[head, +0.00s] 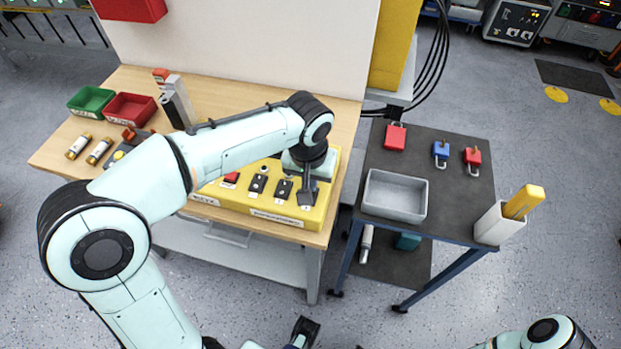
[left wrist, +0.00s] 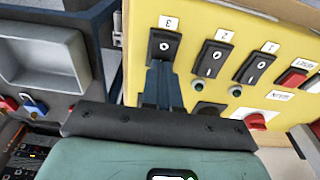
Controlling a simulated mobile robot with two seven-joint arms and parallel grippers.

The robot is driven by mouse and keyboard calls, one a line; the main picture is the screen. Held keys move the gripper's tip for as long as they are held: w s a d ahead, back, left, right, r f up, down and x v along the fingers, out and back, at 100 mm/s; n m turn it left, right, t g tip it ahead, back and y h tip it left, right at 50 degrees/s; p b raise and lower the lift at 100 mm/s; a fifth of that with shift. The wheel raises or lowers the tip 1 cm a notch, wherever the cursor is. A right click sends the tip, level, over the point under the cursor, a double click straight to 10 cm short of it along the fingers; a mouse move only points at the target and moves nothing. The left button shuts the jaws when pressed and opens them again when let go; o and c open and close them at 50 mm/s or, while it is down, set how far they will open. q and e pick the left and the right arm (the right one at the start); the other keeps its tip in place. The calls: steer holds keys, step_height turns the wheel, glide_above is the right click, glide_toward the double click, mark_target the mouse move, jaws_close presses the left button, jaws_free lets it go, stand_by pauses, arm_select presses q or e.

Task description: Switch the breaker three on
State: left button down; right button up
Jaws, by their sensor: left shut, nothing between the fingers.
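The yellow breaker panel (head: 330,170) lies on the wooden bench. Breaker three (left wrist: 163,46) is a black rocker under the label 3 in the left wrist view, and its end marked O shows. My left gripper (head: 307,197) is shut and empty, with its fingertips at the lower part of this rocker. The fingers hide that part, and I cannot tell whether they touch it. Breaker two (left wrist: 211,58) and breaker one (left wrist: 256,66) sit beside it. In the head view my gripper covers breaker three. A dark piece at the bottom edge may be my right gripper; its jaws are unclear.
A red switch (head: 231,178) and a red knob (left wrist: 256,121) are on the same panel. A dark side table right of the bench holds a grey tray (head: 394,196) and padlocks (head: 441,151). Red (head: 130,109) and green (head: 91,101) bins stand at the bench's left.

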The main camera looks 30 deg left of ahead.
arm_select(q)
steer(key=shift+s+f, duration=0.2)
steer(key=shift+f, duration=0.05)
steer(key=shift+s+d+r, duration=0.2)
steer(key=shift+s, duration=0.4)
steer(key=shift+w+a+r+p, duration=0.1)
steer(key=shift+r+p, duration=0.25)
steer(key=shift+r, duration=0.15)
steer(key=r+p, duration=0.4)
steer(key=shift+s, duration=0.2)
step_height(320, 180, up, 9)
steer(key=s, duration=0.1)
steer(key=shift+s+d+p, duration=0.2)
steer(key=shift+d+p, duration=0.05)
steer(key=shift+p, duration=0.15)
